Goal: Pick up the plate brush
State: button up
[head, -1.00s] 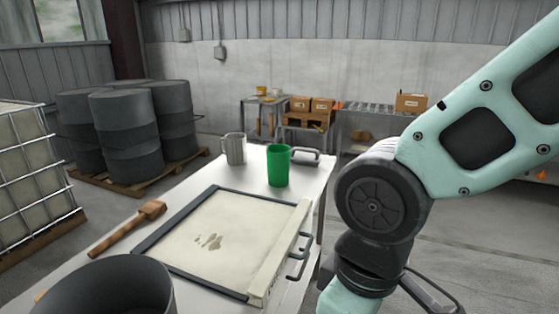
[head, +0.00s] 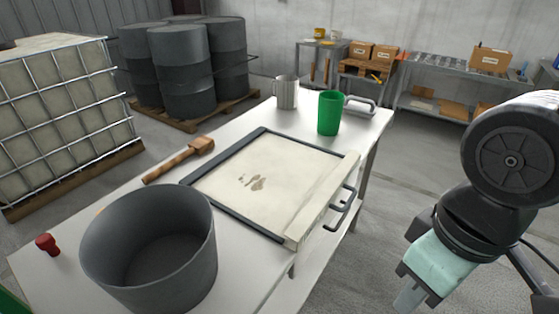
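A wooden tool (head: 180,160) with a long handle and a blocky head lies on the white table, left of a framed plate. It looks like the plate brush, but I cannot make out bristles. Its head points to the back right, close to the plate's dark frame. The cream filter plate (head: 290,165) lies flat, with brown stains near its middle and handles on its right side. My arm (head: 440,265) comes down at the right, beside the table and apart from the tool. My gripper's fingers are below the picture.
A large grey open pot (head: 150,255) stands at the table's near end, with a small red object (head: 47,244) left of it. A grey mug (head: 286,92), a green cup (head: 329,113) and a grey-handled item (head: 361,106) stand at the far end.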

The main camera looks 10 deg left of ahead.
aim_at(351, 108)
jog(key=i+l+u, duration=0.1)
jog(key=i+l, duration=0.15)
jog(key=i+l+u, duration=0.15)
jog(key=i+l, duration=0.15)
jog(key=i, duration=0.15)
jog(key=i+l+u, duration=0.1)
jog(key=i+l, duration=0.25)
jog(key=i+l+u, duration=0.15)
jog(key=i+l, duration=0.2)
jog(key=i+l+u, duration=0.1)
jog(key=i+l, duration=0.2)
jog(key=i+l+u, duration=0.15)
jog(key=i+l, duration=0.15)
jog(key=l, duration=0.2)
jog(key=i+l+u, duration=0.1)
jog(key=i+l, duration=0.15)
jog(key=l, duration=0.2)
jog(key=i+l+u, duration=0.1)
jog(key=i+l, duration=0.15)
jog(key=l, duration=0.25)
